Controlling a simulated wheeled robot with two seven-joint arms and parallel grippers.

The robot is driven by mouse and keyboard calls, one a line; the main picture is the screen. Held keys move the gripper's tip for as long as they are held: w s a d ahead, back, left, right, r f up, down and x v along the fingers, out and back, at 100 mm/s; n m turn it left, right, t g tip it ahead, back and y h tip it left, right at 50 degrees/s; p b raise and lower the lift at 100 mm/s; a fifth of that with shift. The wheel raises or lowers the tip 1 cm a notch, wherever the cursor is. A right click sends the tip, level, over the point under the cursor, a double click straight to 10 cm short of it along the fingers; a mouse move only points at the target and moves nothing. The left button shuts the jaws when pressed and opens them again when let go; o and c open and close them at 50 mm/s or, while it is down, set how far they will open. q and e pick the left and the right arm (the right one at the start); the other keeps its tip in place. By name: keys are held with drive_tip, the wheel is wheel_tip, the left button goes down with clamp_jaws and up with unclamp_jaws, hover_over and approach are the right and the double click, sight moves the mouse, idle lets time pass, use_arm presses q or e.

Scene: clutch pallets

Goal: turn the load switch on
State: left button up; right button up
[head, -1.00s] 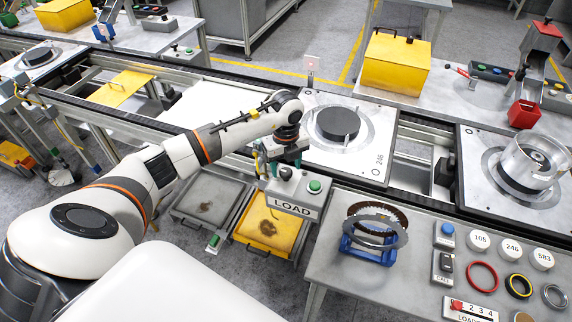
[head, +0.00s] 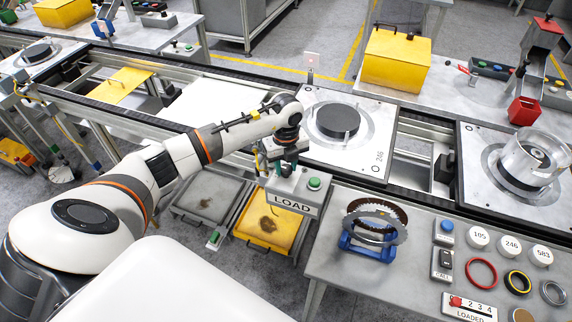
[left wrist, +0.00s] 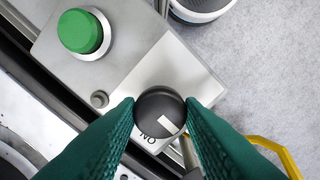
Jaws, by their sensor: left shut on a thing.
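The load switch is a round black knob (left wrist: 158,104) with a white pointer mark, on a grey control box labelled LOAD (head: 292,203). My left gripper (left wrist: 160,110) is shut on the knob, with a green fingertip on each side of it. In the left wrist view, the pointer mark slants to the lower right, and an upside-down ON label (left wrist: 148,138) shows just below the knob. The gripper also shows in the head view (head: 285,168), where it mostly covers the knob. My right gripper is in neither view.
A green button (head: 314,183) sits beside the knob on the same box. A pallet marked 246 (head: 365,150) lies on the conveyor just behind. A table (head: 330,270) with rings on a blue stand (head: 372,247) stands to the right. Yellow and grey trays are below.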

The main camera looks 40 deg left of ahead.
sight(286, 168)
use_arm(q)
drive_tip(key=m+b, duration=0.4)
drive_tip(key=m, duration=0.1)
drive_tip(key=shift+f+m+b, duration=0.15)
drive_tip(key=shift+m+b, duration=0.25)
drive_tip(key=m+b, duration=0.3)
drive_tip(key=m, duration=0.1)
drive_tip(key=shift+m+b, duration=0.45)
drive_tip(key=shift+m, duration=0.35)
drive_tip(key=shift+r, duration=0.2)
drive_tip(key=o, duration=1)
wheel_tip(286, 168, up, 12)
drive_tip(key=b, duration=0.3)
